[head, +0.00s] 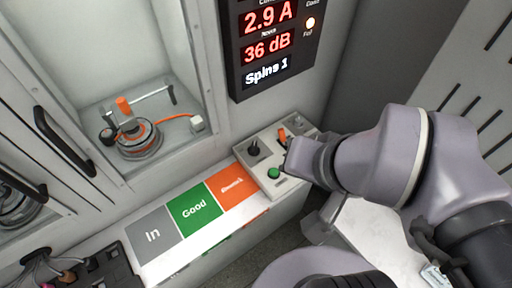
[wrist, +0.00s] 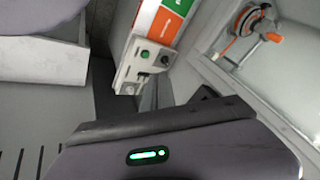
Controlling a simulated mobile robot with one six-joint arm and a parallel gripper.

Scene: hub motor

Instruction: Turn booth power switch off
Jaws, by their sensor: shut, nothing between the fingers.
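The control panel (head: 268,186) is a pale box at the right end of the sloped counter. It carries a black lever (head: 253,149), a green button (head: 273,173) and an orange-handled switch (head: 283,134). The labels are too small to read, so I cannot tell which is the booth power switch. My gripper (head: 290,164) is shut and empty at the panel's right side, close to the green button and orange switch. I cannot tell if it touches. In the wrist view the panel (wrist: 131,73) shows beyond my gripper's dark edge; the orange switch is not clear there.
A display (head: 268,45) above reads 2.9 A, 36 dB and "Spins 1". Left of the panel are grey "In" (head: 152,236), green "Good" (head: 194,211) and orange (head: 231,186) areas. A motor (head: 138,138) sits in the booth behind glass. A white bin (wrist: 42,60) stands beside.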

